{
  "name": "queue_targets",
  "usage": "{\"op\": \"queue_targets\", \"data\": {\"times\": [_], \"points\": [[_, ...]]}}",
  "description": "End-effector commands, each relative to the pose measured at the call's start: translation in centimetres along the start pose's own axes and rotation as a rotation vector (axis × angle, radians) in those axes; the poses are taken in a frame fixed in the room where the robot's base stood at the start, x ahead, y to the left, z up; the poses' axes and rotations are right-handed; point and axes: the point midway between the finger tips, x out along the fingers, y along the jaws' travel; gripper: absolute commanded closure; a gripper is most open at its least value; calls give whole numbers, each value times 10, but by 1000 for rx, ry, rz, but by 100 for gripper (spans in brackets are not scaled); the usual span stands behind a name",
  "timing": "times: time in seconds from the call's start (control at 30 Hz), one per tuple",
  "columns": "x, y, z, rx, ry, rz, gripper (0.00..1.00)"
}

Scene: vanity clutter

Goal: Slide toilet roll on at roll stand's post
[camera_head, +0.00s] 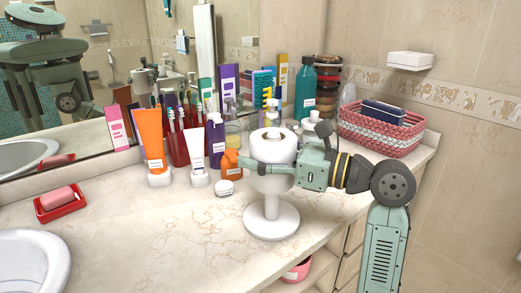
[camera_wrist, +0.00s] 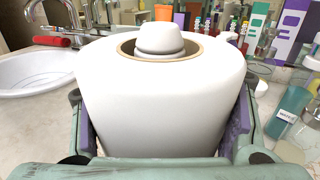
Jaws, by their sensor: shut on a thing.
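The white toilet roll (camera_head: 273,150) is upright at the upper part of the roll stand (camera_head: 272,222), clear above its round white base. The rounded top of the stand's post (camera_wrist: 160,40) pokes up through the roll's brown cardboard core in the wrist view, so the roll is around the post. A bare length of post shows between roll and base in the head view. My gripper (camera_head: 266,170) is shut on the roll from the right, with its fingers along two opposite sides (camera_wrist: 160,112). The post inside the roll is hidden.
Close behind stand an orange bottle (camera_head: 230,163), a white jar (camera_head: 225,188), tubes (camera_head: 153,140) and a purple bottle (camera_head: 215,140). A pink woven basket (camera_head: 382,130) is at the back right. A red soap dish (camera_head: 60,202) lies left. The counter's front middle is clear.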

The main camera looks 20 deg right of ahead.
Motion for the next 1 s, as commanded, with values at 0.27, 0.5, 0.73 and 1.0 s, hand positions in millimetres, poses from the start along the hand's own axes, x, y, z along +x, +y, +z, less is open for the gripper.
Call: {"op": "queue_targets", "data": {"times": [0.27,0.5,0.73,1.0], "points": [[0,0,-7,0,0,0,63],[0,0,-14,0,0,1,63],[0,0,-19,-1,0,1,63],[0,0,-26,0,0,1,63]]}}
